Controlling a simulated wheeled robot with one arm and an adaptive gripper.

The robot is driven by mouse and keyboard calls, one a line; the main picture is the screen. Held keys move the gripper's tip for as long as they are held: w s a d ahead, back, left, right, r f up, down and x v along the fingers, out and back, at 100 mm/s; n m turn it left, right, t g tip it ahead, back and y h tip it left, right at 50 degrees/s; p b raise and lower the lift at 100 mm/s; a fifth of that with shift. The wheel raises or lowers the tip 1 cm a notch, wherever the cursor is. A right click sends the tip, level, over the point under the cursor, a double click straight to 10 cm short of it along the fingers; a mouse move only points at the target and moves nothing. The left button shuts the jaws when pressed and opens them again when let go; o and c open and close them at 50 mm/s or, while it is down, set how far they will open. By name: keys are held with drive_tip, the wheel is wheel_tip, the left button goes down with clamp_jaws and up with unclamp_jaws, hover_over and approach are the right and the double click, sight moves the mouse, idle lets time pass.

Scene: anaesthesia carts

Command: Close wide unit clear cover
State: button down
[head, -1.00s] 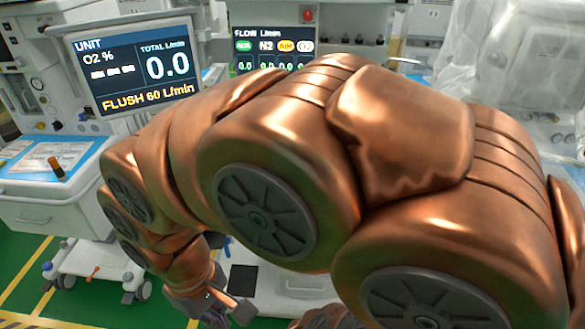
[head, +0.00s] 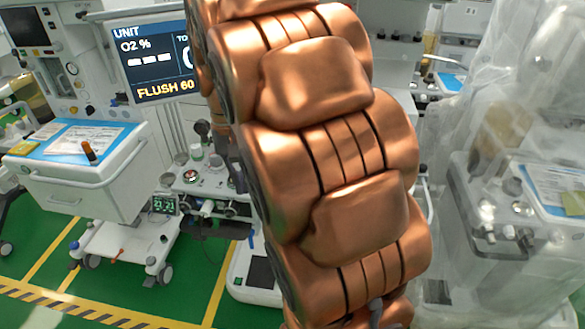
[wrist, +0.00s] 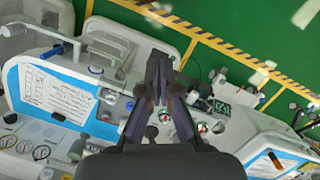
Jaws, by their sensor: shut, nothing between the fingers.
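My gripper (wrist: 157,68) is shut and empty in the wrist view, its dark fingertips together over white equipment below. In the head view my gripper is hidden, and my copper arm blocks the middle. A cart unit (head: 515,215) at the right of the head view is draped in a clear, wrinkled plastic sheet (head: 535,75). The unit's grey body and a blue-edged sheet show through the plastic. I cannot tell whether this sheet is the wide unit's cover. A unit with a lit screen (head: 150,60) reading "UNIT" and "O2 %" is left of my arm.
A white cart (head: 95,190) with a blue top, papers and an orange-capped item stands at the left. A white blue-edged panel (wrist: 50,85) with a printed sheet lies left of my fingers in the wrist view. Green floor (head: 40,225) with yellow lines is clear at front left.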

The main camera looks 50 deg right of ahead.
drive_tip(key=w+d+f+m+y, duration=0.1)
drive_tip(key=w+d+m, duration=0.25)
drive_tip(key=d, duration=0.95)
drive_tip(key=w+d+f+m, duration=0.15)
drive_tip(key=w+d, duration=0.35)
drive_tip(key=d, duration=0.8)
drive_tip(key=shift+t, duration=0.3)
drive_tip(key=shift+s+a+f, duration=0.45)
drive_tip(key=shift+a+f, duration=0.4)
drive_tip(key=shift+f, duration=1)
drive_tip(key=shift+s+a+f, duration=0.4)
drive_tip(key=shift+a+f, duration=0.4)
drive_tip(key=shift+f, duration=1)
drive_tip(key=shift+s+a+f, duration=0.45)
drive_tip(key=shift+a+f, duration=0.4)
drive_tip(key=shift+f, duration=1)
